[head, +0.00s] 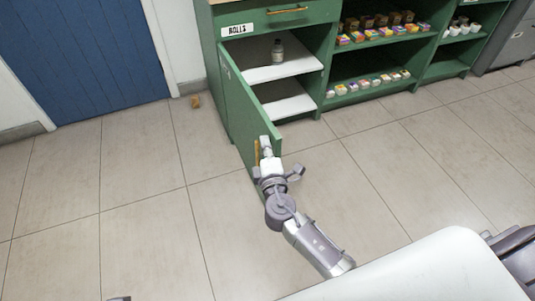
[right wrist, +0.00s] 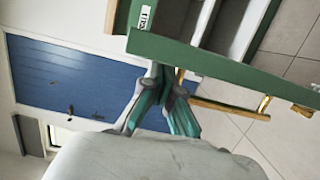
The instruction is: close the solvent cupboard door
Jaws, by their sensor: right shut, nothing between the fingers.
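The green cupboard door (head: 240,105) stands open, swung out toward me from the left side of a compartment. The compartment has white shelves (head: 275,72) and a small bottle (head: 277,52). A brass bar handle (head: 257,153) is on the door's outer face near its free edge; it also shows in the right wrist view (right wrist: 230,108). My right gripper (head: 266,147) is shut and empty at the door's free edge, beside the handle. In the right wrist view its fingertips (right wrist: 160,72) are close to the green door (right wrist: 220,68); I cannot tell if they touch.
A drawer labelled ROLLS (head: 237,30) is above the compartment. Open shelves with small boxes (head: 375,37) stand to the right. A blue door (head: 85,55) is at the left, and a small brown block (head: 195,101) lies on the floor.

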